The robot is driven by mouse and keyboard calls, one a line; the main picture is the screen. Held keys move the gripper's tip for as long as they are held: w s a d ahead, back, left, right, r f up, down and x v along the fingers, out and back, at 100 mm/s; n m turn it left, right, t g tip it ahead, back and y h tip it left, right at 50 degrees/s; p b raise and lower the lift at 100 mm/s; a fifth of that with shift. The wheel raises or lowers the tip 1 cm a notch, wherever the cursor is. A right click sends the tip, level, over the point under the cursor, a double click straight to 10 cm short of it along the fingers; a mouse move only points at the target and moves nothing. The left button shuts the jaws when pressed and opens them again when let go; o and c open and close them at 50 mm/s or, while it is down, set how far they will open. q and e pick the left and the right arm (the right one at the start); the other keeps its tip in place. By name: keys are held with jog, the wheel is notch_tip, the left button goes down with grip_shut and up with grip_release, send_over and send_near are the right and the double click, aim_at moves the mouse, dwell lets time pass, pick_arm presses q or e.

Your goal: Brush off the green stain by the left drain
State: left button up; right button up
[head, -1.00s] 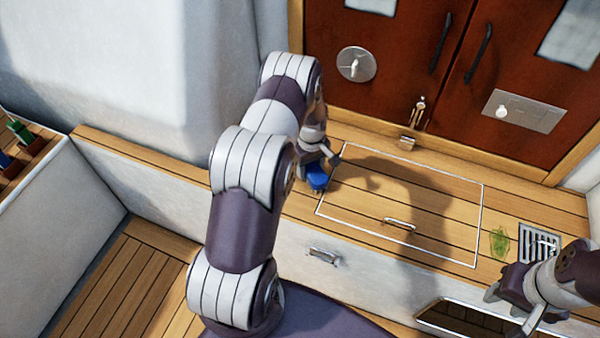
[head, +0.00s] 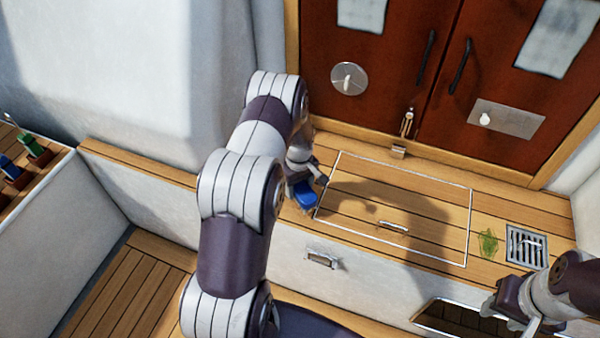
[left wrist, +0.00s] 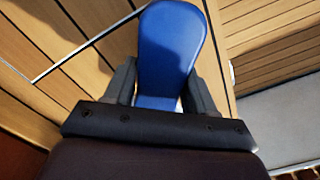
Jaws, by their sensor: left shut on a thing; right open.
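The green stain (head: 488,243) is a scribbled patch on the wooden bench, just left of a metal drain grate (head: 526,246) in the head view. My left gripper (head: 308,184) is shut on a blue brush (head: 304,199) near the left edge of the outlined hatch, far left of the stain. In the left wrist view the blue brush (left wrist: 170,50) sits between the fingers above planks; its bristles are hidden. My right gripper (head: 508,310) is open and empty at the lower right, in front of the drain. No other drain is visible; my left arm hides some bench.
The hatch (head: 400,205) has a small handle (head: 393,227). A rack at far left holds a green-handled tool (head: 28,143) and a blue-handled one (head: 10,167). Red doors (head: 385,70) rise behind the bench. An opening (head: 460,318) lies below the bench front.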

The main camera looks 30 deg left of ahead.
pick_arm(q)
jog(key=shift+r+p, duration=1.8)
jog(key=shift+r, duration=0.85)
